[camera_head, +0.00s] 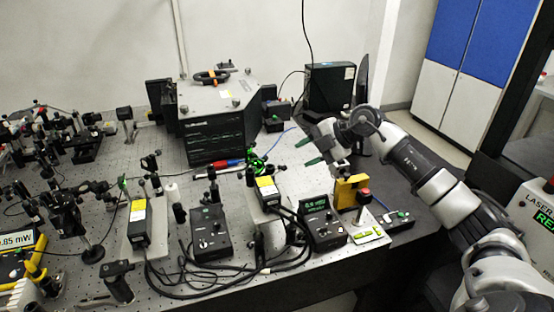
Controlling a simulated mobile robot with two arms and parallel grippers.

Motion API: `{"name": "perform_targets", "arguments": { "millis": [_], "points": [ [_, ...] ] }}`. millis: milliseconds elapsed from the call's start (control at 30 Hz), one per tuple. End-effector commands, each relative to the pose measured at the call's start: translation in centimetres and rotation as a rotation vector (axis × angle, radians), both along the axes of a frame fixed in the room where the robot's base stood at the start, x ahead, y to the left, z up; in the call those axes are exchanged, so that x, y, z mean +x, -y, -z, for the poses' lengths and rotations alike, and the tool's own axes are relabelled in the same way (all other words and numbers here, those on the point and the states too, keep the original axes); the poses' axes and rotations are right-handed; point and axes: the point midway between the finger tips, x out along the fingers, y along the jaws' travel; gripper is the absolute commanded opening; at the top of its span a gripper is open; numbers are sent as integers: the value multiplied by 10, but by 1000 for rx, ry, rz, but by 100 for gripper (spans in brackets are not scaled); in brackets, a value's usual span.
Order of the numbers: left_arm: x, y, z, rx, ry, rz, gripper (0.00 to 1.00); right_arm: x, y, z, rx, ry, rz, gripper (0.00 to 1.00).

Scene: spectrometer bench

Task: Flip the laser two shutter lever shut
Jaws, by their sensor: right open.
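Two dark laser heads with yellow labels stand on the bench: a left one (138,222) and a right one (268,192). Each has a black control box beside it, a left box (210,238) and a right box (323,226) with a lit green display. I cannot make out which laser is laser two, and a shutter lever is too small to tell. My right gripper (309,151) reaches in from the right, above the bench and behind the right control box. Its green-tipped fingers are apart, with nothing seen between them. My left gripper is not in view.
A yellow block (348,191) stands close below my right gripper, beside a red-topped knob (364,194). Cables loop along the front of the perforated bench. Optical mounts crowd the left side.

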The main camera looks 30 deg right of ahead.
Motion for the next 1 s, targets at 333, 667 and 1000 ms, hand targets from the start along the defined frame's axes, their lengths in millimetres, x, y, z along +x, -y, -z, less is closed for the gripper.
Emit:
{"name": "perform_targets", "arguments": {
  "millis": [333,667,1000],
  "points": [
    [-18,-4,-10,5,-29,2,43,8,9,11,-64,-75,40,42],
    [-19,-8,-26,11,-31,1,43,42,-19,54,-63,-72,40,42],
    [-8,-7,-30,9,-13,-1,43,53,-28,70,-67,-70,40,42]
  ]
}}
